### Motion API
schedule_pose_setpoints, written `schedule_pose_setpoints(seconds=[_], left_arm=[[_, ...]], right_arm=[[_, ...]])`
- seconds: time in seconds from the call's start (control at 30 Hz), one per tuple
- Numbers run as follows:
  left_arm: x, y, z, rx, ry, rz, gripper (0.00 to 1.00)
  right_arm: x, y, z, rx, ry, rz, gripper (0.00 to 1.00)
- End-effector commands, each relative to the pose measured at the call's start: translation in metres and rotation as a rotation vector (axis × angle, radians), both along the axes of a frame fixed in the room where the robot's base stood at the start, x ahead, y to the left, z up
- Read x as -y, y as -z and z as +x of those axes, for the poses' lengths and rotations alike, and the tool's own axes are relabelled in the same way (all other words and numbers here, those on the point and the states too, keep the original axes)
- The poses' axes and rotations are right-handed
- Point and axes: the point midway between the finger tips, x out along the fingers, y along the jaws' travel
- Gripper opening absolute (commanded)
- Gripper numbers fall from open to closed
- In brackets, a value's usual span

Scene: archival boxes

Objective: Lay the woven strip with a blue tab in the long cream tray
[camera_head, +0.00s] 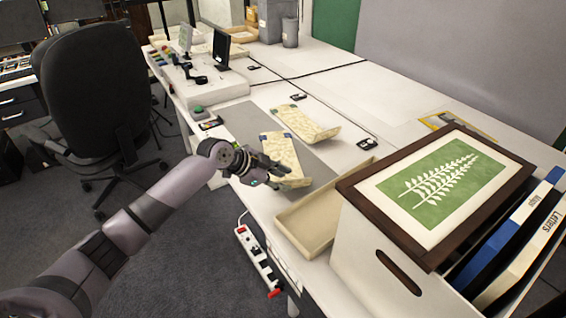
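A pale woven strip with a blue tab (284,151) lies at a slant on the grey mat, its blue end away from me and its near end turned up. A second, similar pale strip (306,126) with a darker green-looking tab lies just behind and to the right of it. The long cream tray (312,219) stands empty in front of the mat, beside the large box. My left gripper (279,172) is at the left edge of the blue-tabbed strip, near its lower end. Its fingers overlap the strip, and whether they hold it is unclear. My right gripper is out of view.
A white box with a brown-framed fern lid (440,185) stands right of the tray, with binders (520,245) beside it. The grey mat (243,121) covers part of the white table. A power strip (258,262) hangs below the table's left edge. A black chair (92,95) stands left.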

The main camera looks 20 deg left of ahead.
Motion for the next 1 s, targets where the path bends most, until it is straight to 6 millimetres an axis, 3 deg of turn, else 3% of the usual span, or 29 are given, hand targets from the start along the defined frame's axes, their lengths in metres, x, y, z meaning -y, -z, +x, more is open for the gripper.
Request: schedule_pose_setpoints(seconds=[0.2, 0.53, 1.0], left_arm=[[0.019, 0.017, 0.018, -0.001, 0.000, -0.002, 0.33], [0.022, 0.022, 0.022, 0.001, 0.000, -0.001, 0.33], [0.022, 0.022, 0.022, 0.000, 0.000, -0.001, 0.02]], right_arm=[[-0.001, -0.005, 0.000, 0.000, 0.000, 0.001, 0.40], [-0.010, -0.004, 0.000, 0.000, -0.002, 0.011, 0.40], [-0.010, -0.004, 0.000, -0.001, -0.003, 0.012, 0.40]])
